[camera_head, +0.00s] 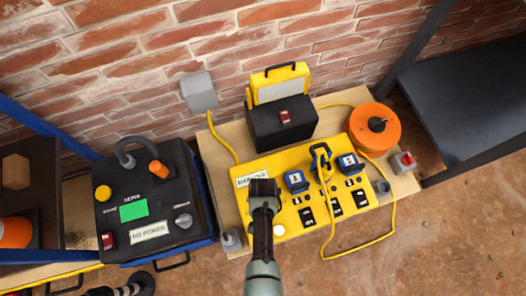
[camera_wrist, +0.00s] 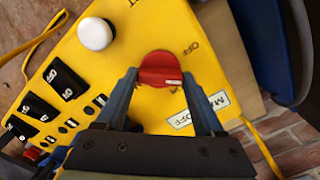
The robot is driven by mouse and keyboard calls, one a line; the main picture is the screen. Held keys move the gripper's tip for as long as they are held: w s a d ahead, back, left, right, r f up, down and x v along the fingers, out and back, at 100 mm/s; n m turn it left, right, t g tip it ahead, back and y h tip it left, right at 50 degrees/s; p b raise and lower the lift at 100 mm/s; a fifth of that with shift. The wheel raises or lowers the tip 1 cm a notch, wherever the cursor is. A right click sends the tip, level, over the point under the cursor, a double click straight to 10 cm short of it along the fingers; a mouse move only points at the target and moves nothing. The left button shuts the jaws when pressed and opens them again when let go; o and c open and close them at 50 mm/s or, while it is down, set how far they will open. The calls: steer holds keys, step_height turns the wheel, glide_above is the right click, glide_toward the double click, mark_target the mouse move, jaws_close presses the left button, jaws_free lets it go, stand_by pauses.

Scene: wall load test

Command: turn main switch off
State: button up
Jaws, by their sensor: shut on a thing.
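The main switch is a red rotary knob (camera_wrist: 158,66) on the yellow panel (camera_wrist: 150,25). It has a white mark near its lower right edge. An "OFF" marking (camera_wrist: 192,48) is printed beside it, to the upper right. My gripper (camera_wrist: 160,75) has one finger on each side of the knob and is shut on it. In the head view my gripper (camera_head: 264,187) covers the knob on the left part of the panel (camera_head: 275,165).
A white round button (camera_wrist: 96,33) and black rocker switches (camera_head: 307,217) are on the same panel. Blue sockets (camera_head: 296,181) and a yellow cable (camera_head: 338,250) are to the right. A black box (camera_head: 155,215) labelled "NO POWER" stands left. A brick wall (camera_head: 220,40) is behind.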

steer(key=n+p, duration=0.1)
steer(key=n, duration=0.3)
steer(key=shift+n, duration=0.3)
steer(key=shift+n+p, duration=0.3)
steer(key=shift+n, duration=1.6)
steer(key=o, duration=1.4)
steer(key=shift+r, duration=0.1)
step_height(320, 180, up, 13)
steer(key=p, duration=0.7)
